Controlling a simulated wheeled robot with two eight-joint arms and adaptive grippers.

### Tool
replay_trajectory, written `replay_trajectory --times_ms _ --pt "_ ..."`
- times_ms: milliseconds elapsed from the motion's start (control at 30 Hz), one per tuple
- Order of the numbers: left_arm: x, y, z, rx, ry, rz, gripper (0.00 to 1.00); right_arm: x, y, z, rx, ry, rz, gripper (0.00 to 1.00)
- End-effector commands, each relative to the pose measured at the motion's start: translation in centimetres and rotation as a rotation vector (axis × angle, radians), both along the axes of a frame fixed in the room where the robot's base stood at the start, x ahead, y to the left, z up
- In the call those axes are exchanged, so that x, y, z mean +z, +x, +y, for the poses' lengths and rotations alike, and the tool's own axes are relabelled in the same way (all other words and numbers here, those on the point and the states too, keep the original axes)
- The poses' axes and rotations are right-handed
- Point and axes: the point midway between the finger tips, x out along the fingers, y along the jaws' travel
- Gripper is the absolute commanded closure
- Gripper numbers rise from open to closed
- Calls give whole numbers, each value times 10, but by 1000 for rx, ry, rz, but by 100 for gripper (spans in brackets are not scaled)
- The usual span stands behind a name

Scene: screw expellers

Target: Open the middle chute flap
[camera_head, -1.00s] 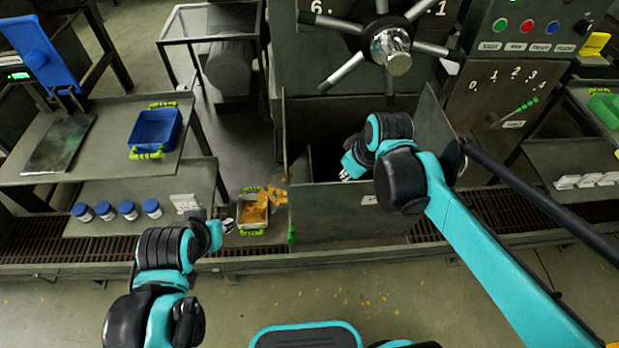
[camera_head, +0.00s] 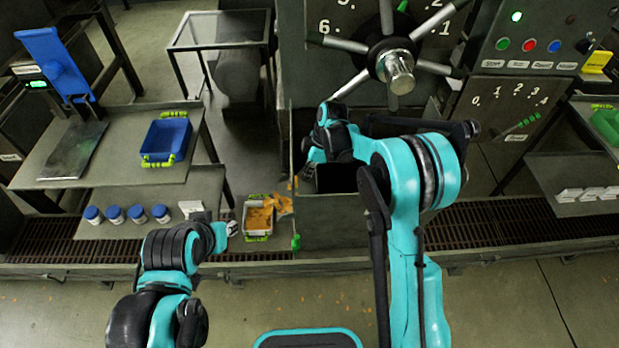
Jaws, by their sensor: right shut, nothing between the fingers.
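The chute housing is the dark metal bin (camera_head: 335,215) below the big spoked wheel. My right arm reaches over it from the right and covers much of its opening. My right gripper (camera_head: 311,164) is down at the left part of that opening, shut and holding nothing. Its fingertips are mostly hidden by the wrist. I cannot make out the middle flap or whether the gripper touches it. My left gripper (camera_head: 224,230) is low at the left, close to the tray of orange pieces (camera_head: 246,222); its fingers are too small to judge.
The spoked wheel (camera_head: 394,68) stands over the bin. A control panel (camera_head: 535,40) with coloured buttons is at upper right. A blue bin (camera_head: 165,139) and several blue-lidded jars (camera_head: 115,213) stand on shelves at left. A grated channel (camera_head: 480,222) crosses in front.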

Motion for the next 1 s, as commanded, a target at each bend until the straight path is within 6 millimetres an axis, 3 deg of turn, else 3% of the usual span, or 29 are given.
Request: replay_trajectory --times_ms 200,400,633,1000 --pt "-19 0 0 0 0 0 69 -49 0 13 0 0 0 100" --pt "-32 0 0 0 0 0 69 -85 0 17 -4 -1 -1 100" --pt "-40 0 0 0 0 0 69 -95 0 -8 -4 0 -1 100" --pt "-41 0 0 0 0 0 69 -96 0 -13 -2 0 0 100"
